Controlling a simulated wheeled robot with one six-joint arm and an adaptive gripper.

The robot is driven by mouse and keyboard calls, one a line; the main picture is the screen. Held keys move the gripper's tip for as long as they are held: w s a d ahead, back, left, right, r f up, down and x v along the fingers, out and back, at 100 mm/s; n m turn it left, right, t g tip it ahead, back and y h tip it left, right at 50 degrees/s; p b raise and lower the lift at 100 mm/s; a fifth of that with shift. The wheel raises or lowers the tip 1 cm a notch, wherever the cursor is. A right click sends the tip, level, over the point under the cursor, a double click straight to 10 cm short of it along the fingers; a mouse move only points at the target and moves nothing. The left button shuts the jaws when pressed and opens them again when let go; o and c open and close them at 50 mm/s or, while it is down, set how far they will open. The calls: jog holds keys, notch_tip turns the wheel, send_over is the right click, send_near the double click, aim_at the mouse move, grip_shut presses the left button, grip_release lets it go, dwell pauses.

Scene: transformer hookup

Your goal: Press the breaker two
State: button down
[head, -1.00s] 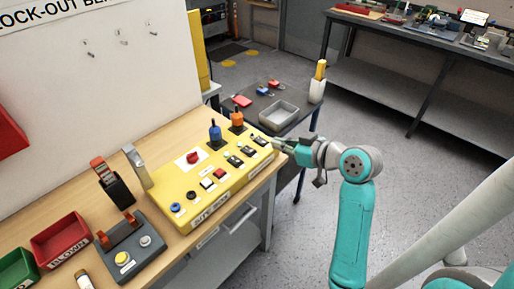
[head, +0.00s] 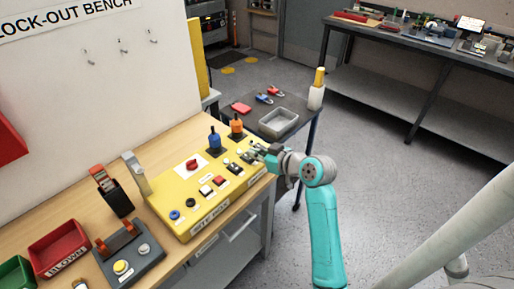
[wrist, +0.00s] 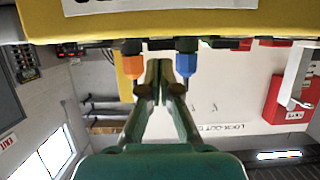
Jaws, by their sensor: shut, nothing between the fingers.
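The yellow site box (head: 178,212) sits on the wooden bench, and its yellow edge also shows across the top of the wrist view (wrist: 200,25). A row of small dark breaker switches (head: 235,168) runs along its top; their labels are too small to read, so I cannot tell which is breaker two. My gripper (head: 260,152) is over the right end of this row, hiding part of it. Whether it touches a switch I cannot tell. In the wrist view my gripper (wrist: 159,66) is shut and empty, its tips close to the box, between the orange and blue plugs.
The blue plug (head: 214,139) and orange plug (head: 236,127) stand upright behind the switches. A red knob (head: 192,164) is farther left. A side table with a grey tray (head: 279,122) is beyond the box.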

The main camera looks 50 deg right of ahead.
jog(key=shift+s+f, duration=0.1)
jog(key=shift+f, duration=0.25)
jog(key=shift+f, duration=0.3)
jog(key=shift+r, duration=0.15)
jog(key=shift+r, duration=0.7)
jog(key=shift+r, duration=0.1)
